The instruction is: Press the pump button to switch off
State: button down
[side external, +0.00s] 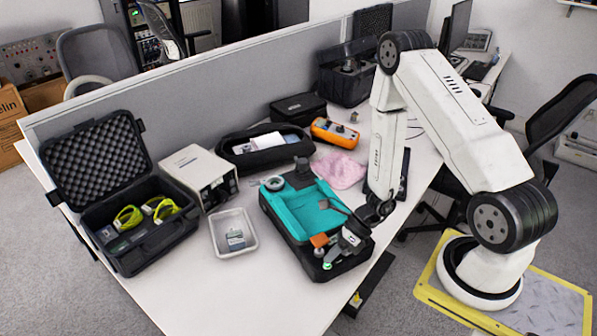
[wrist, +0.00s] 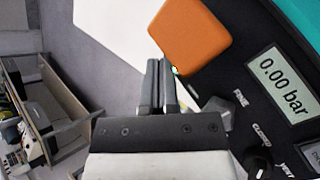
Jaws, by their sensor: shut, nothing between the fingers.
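The pump unit is a black case with a teal top (side external: 300,212) on the white table, and its display (wrist: 281,84) reads 0.00 bar in the wrist view. A small green-lit button (side external: 327,266) shows near its front corner; a sliver of green (wrist: 174,70) shows right beside my fingertips in the wrist view. My gripper (side external: 331,257) is shut and empty, pointing down over that corner. It also shows in the wrist view (wrist: 160,66), fingers together. The fingers hide most of the button, so I cannot tell whether they touch it.
An orange block (wrist: 190,36) on the pump sits close beside my fingertips. A dark knob (wrist: 258,160) is near the display. A white tray (side external: 222,250), an open black case (side external: 150,245) and a pink cloth (side external: 340,170) lie around the pump. The table's front is clear.

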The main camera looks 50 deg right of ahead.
jog(key=shift+f, duration=0.45)
jog(key=shift+r, duration=0.1)
dwell(0.4)
jog(key=shift+r, duration=0.45)
jog(key=shift+r, duration=2.9)
